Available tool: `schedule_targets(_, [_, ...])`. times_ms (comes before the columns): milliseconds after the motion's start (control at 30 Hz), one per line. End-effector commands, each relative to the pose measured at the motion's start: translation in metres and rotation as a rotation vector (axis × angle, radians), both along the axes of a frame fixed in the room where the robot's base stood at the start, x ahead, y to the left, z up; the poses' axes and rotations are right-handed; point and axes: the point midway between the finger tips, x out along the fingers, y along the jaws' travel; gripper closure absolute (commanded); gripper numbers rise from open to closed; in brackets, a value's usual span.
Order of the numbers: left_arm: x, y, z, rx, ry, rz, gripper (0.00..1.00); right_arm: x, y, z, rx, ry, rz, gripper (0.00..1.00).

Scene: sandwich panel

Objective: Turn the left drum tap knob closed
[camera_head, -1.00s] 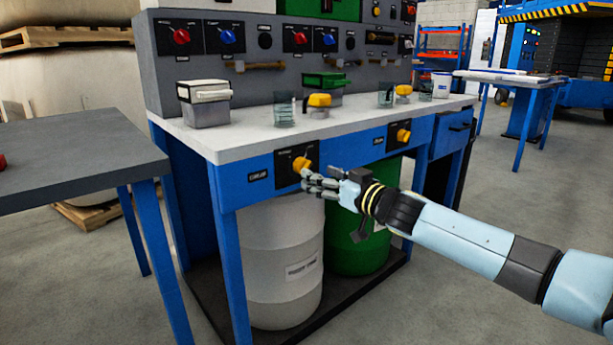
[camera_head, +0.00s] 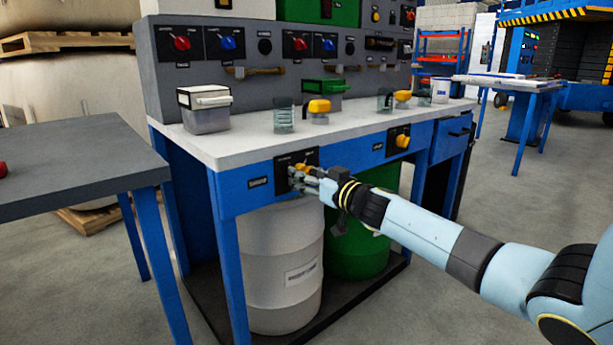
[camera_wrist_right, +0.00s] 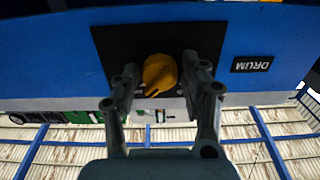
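The left drum tap knob (camera_head: 301,167) is yellow-orange on a black panel (camera_head: 311,157) in the blue front rail of the bench, above the white drum. In the head view my right gripper's fingers (camera_head: 302,177) partly hide it. In the right wrist view the knob (camera_wrist_right: 160,72) sits between the two fingers (camera_wrist_right: 160,80) of my right gripper. They stand apart on either side with a small gap visible, so the gripper looks open around it. My left gripper is in neither view.
A second yellow knob (camera_head: 402,141) is further right on the rail. The white drum (camera_head: 285,265) and green drum (camera_head: 358,235) stand below. A grey table (camera_head: 75,160) is at the left. Jars and boxes stand on the white benchtop (camera_head: 235,142).

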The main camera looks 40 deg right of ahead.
Motion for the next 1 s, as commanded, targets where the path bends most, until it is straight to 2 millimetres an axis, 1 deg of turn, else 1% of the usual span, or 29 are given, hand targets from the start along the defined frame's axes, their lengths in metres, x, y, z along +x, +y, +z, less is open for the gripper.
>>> schedule_targets(33, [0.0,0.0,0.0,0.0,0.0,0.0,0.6,0.0,0.0,0.0,0.0,0.0,0.0,0.64])
schedule_targets(200, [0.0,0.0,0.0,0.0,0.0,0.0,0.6,0.0,0.0,0.0,0.0,0.0,0.0,0.86])
schedule_targets(267, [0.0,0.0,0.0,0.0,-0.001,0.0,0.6,0.0,0.0,0.0,0.0,0.0,0.0,0.94])
schedule_targets(300, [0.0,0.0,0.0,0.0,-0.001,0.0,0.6,0.0,0.0,0.0,0.0,0.0,0.0,0.95])
schedule_targets(467, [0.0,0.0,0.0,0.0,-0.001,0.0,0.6,0.0,0.0,0.0,-0.009,-0.001,0.0,0.95])
schedule_targets(667, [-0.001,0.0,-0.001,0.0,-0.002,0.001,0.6,0.0,0.0,0.0,-0.071,-0.006,0.0,0.95])
schedule_targets(867, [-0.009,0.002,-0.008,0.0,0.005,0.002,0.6,0.0,-0.001,0.001,-0.206,-0.016,-0.001,0.95])
schedule_targets(1000, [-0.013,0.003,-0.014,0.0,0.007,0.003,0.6,0.0,-0.001,0.001,-0.332,-0.025,-0.001,0.95])
